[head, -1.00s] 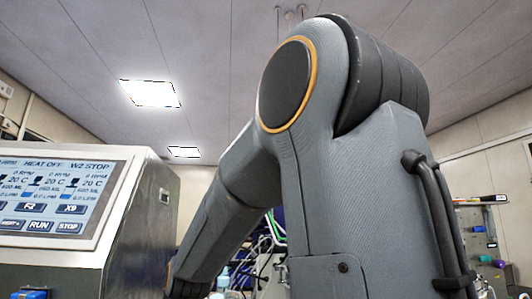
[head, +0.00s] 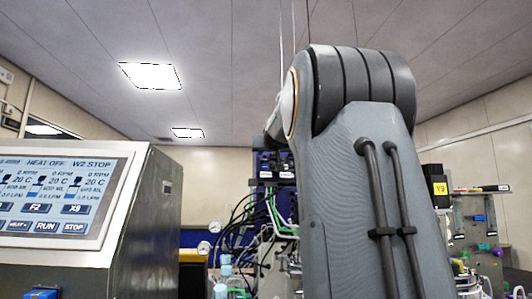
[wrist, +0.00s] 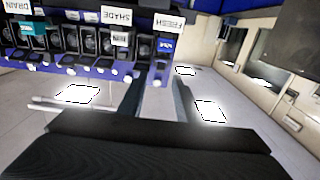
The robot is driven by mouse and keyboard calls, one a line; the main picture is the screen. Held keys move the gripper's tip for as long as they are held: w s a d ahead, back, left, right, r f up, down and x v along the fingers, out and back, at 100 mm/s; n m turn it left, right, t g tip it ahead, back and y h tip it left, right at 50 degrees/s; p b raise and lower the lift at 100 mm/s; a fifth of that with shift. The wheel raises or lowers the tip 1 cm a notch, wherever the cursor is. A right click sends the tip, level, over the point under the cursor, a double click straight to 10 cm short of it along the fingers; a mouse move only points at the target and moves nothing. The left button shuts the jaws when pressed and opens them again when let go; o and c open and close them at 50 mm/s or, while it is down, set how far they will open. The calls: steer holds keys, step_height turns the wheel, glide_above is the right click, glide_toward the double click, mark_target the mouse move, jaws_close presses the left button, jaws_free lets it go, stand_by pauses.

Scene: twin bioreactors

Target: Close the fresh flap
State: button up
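A white FRESH label (wrist: 170,22) shows upside down in the wrist view, at the right end of a blue unit with a row of black modules. A small blue-lit part (wrist: 165,46) sits just below it in the picture. I cannot make out the fresh flap clearly or tell its position. My gripper (wrist: 160,92) shows as two dark fingers set apart, with nothing between them. The fingertips point toward the FRESH end and appear short of it. In the head view my arm hides the gripper and much of the rack.
SHADE (wrist: 116,15) and DRAIN (wrist: 17,7) labels mark other parts of the unit. In the head view, a control box with a touchscreen (head: 55,195) stands at left. Black and green cables (head: 245,225) hang at the rack. A tool panel (head: 475,220) is at right.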

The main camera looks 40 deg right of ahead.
mark_target(265, 157)
steer(key=shift+p+x, duration=1.3)
steer(key=shift+x, duration=1.45)
steer(key=c, duration=0.7)
steer(key=shift+b, duration=0.35)
steer(key=shift+f+b, duration=0.2)
steer(key=shift+b, duration=0.8)
steer(key=t+h+b, duration=0.1)
steer(key=t+b, duration=0.1)
steer(key=b, duration=1)
steer(key=shift+f, duration=0.2)
steer(key=t+b, duration=0.1)
steer(key=b, duration=0.5)
steer(key=h+b, duration=0.1)
steer(key=b, duration=0.5)
steer(key=shift+w+f+t, duration=0.1)
steer(key=shift+f+t, duration=0.3)
